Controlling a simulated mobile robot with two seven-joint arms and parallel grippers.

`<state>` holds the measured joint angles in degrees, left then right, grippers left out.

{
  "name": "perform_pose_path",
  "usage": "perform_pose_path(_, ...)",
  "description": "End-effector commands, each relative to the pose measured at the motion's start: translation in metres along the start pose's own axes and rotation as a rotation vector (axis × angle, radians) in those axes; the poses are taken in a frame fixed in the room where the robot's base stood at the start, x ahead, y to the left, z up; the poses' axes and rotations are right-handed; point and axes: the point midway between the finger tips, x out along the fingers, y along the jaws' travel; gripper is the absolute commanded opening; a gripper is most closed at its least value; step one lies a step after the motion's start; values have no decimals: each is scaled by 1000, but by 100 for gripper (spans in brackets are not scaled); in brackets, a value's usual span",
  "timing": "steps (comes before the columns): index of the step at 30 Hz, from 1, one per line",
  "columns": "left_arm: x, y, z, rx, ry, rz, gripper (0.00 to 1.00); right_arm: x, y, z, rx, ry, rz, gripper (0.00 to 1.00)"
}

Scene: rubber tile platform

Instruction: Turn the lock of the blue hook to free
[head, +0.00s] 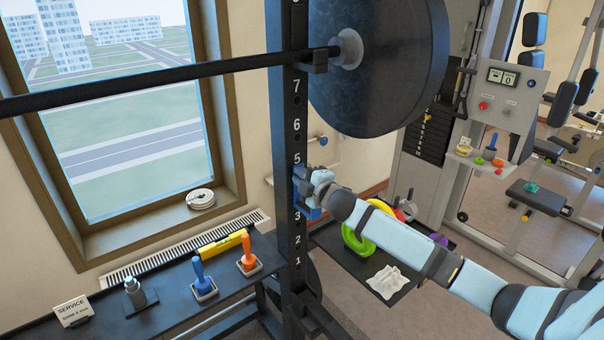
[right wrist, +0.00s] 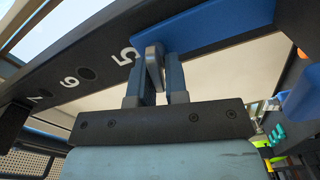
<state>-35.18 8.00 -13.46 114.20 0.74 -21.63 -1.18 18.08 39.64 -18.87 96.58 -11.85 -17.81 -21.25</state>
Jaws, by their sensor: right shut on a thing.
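The blue hook (head: 314,213) is mounted on the black numbered upright (head: 297,125), around the 4 mark just below 5. My right gripper (head: 308,183) reaches it from the right and partly hides it. In the right wrist view the hook shows as a broad blue piece (right wrist: 215,28) beside the number 5. A grey metal lock lever (right wrist: 154,58) stands out at its end. My right gripper's fingers (right wrist: 161,75) are on either side of the lever and shut on it. My left gripper is in neither view.
A barbell (head: 170,76) with a large plate (head: 385,70) rests higher on the upright. Left, a black shelf (head: 225,287) bears blue and orange handled tools.

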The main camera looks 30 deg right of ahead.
Motion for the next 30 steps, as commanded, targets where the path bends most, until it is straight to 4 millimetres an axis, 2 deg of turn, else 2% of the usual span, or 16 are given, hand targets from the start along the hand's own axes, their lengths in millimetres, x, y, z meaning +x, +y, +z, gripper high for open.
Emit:
perform_pose_path(12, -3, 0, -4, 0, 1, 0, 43, 0, -4, 1, -231, -1, -1, 0)
perform_pose_path(30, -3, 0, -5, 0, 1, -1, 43, 0, -4, 1, -277, -1, -1, 0)
